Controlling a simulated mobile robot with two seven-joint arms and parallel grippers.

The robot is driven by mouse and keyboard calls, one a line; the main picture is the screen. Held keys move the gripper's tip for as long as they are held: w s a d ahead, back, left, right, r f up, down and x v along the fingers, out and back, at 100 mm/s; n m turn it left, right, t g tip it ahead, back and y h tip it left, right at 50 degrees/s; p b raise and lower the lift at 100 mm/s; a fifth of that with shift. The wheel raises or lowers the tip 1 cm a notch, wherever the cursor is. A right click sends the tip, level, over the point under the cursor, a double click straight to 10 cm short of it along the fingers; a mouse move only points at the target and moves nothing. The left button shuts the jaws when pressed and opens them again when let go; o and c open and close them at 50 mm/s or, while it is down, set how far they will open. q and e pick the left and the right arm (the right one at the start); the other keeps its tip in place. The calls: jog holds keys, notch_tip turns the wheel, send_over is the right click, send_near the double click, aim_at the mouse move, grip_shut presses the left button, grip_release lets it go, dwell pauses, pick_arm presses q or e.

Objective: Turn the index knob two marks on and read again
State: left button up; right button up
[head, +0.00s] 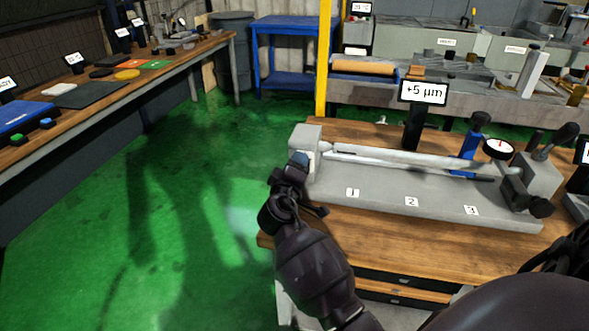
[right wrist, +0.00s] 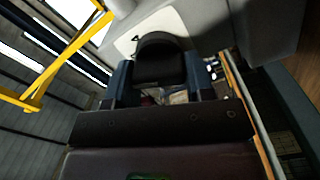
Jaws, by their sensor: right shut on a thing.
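A grey bench fixture (head: 400,200) carries labels 1, 2 and 3 and a long pale shaft (head: 400,162) lying between its end blocks. My right gripper (head: 298,162) is at the left headstock block (head: 306,138). In the right wrist view its fingers (right wrist: 160,82) are on either side of a black rounded knob (right wrist: 160,58), shut on it. A pale plate shows behind the knob; its marks cannot be read. In the head view the gripper hides the knob. The display (head: 423,91) reads "+5 µm". A dial gauge (head: 498,149) stands near the right end. My left gripper is not in view.
The fixture stands on a wooden bench (head: 350,247). Behind it is a yellow post (head: 323,60) and a grey machine (head: 420,45). A long side bench (head: 105,92) with pads and signs runs along the left. Green floor between is clear.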

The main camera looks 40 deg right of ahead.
jog(key=shift+f, duration=0.1)
dwell(0.3)
jog(key=o, duration=0.9)
jog(key=v, duration=1)
jog(key=shift+s+a, duration=0.25)
jog(key=shift+a, duration=0.05)
